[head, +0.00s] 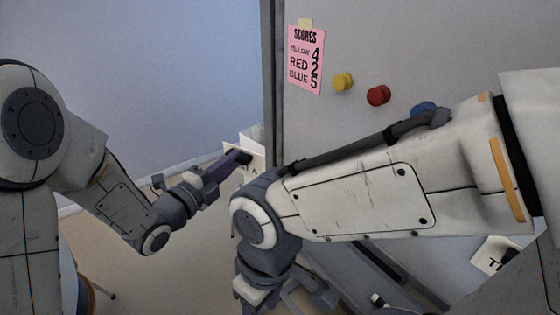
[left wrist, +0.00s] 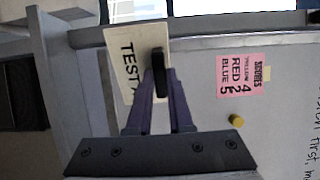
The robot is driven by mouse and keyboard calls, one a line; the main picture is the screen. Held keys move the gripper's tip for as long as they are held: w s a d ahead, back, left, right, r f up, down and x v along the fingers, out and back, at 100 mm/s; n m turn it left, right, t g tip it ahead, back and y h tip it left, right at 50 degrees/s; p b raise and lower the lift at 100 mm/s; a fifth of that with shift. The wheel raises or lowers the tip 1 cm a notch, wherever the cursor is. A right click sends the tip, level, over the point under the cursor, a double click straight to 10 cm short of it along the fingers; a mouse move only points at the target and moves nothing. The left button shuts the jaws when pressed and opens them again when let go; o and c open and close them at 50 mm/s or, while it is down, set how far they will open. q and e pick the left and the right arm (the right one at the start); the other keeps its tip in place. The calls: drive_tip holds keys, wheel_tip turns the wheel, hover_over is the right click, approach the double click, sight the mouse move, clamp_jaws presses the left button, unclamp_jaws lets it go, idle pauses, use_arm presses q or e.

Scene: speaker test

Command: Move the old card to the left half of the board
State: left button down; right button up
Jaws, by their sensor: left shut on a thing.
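My left gripper (head: 232,163) is shut on a cream card (head: 256,163), beside the left edge of the grey board (head: 440,50) in the head view. In the left wrist view the card (left wrist: 118,65) reads "TEST A", partly covered by the dark fingertips of the gripper (left wrist: 159,75). I cannot tell whether the card touches anything else. Another white card (head: 492,256) with a "T" shows low at the right, mostly hidden by my right arm. My right gripper (head: 316,292) hangs low at the bottom, and its finger state is unclear.
The board's upper left bears a pink score sheet (head: 306,70) under a small tab, with yellow (head: 342,82), red (head: 378,95) and blue (head: 423,108) magnets to its right. My right arm crosses in front of the board. Handwriting (left wrist: 302,135) shows in the left wrist view.

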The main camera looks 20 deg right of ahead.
use_arm(q)
drive_tip(key=s+d+r+m+g+h, duration=0.4)
drive_tip(key=s+d+r+m+g, duration=0.15)
drive_tip(key=s+d, duration=0.3)
drive_tip(key=shift+n+g, duration=0.25)
drive_tip(key=shift+n, duration=0.2)
drive_tip(key=shift+f+x, duration=0.2)
drive_tip(key=shift+x, duration=1.9)
drive_tip(key=shift+f+x, duration=0.2)
drive_tip(key=shift+x, duration=1.85)
drive_tip(key=shift+w+d, duration=0.2)
drive_tip(key=shift+d, duration=0.15)
drive_tip(key=shift+c, duration=1.7)
unclamp_jaws()
drive_tip(key=b+v, duration=0.2)
drive_tip(key=v, duration=0.5)
drive_tip(key=shift+b, duration=0.35)
